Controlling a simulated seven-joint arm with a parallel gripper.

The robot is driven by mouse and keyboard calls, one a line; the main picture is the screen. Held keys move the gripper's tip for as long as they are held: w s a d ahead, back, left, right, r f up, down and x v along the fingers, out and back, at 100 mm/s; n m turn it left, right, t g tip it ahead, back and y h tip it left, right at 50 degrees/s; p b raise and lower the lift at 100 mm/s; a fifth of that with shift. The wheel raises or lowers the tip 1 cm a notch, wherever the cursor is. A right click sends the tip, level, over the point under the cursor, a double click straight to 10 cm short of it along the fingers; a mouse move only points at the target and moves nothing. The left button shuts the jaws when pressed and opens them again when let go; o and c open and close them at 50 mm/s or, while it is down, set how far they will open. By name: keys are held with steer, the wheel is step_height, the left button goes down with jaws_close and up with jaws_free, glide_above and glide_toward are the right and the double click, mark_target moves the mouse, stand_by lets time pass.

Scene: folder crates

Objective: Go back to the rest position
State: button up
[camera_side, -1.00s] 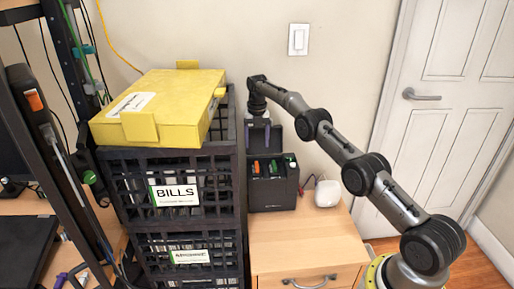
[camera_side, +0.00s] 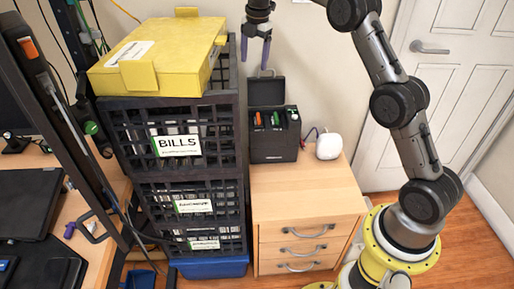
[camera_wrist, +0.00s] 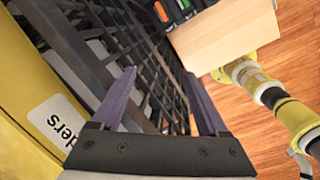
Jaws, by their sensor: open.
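My gripper (camera_side: 255,51) is open and empty. In the side view it hangs in the air above the open black file box, just right of the crate stack, with its purple fingers pointing down. In the wrist view my gripper (camera_wrist: 160,105) has its fingers spread apart with nothing between them. My arm rises from its base at the right and bends over at the top of the side view, where part of it is cut off.
Black crates (camera_side: 180,138) labelled BILLS and others are stacked with a yellow folder box (camera_side: 160,60) on top. The open black file box (camera_side: 274,142) and a white device (camera_side: 329,146) stand on a wooden drawer cabinet (camera_side: 305,215). A door (camera_side: 450,80) is at the right.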

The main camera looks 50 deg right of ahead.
steer(key=s+a+r+m+t, duration=0.1)
steer(key=s+a+r+m, duration=0.4)
steer(key=s, duration=0.5)
steer(key=s+a+r+m+t, duration=0.1)
steer(key=s+a+r+m, duration=0.45)
steer(key=s, duration=0.35)
steer(key=s+a+f+m+t, duration=0.1)
steer(key=s+f+m, duration=0.3)
steer(key=s, duration=0.6)
steer(key=s+a+f+m+t, duration=0.1)
steer(key=s+a+f+m, duration=0.2)
steer(key=s, duration=0.8)
steer(key=shift+s+f+m, duration=0.2)
steer(key=shift+f+m, duration=0.2)
steer(key=shift+m, duration=0.55)
steer(key=shift+a, duration=0.1)
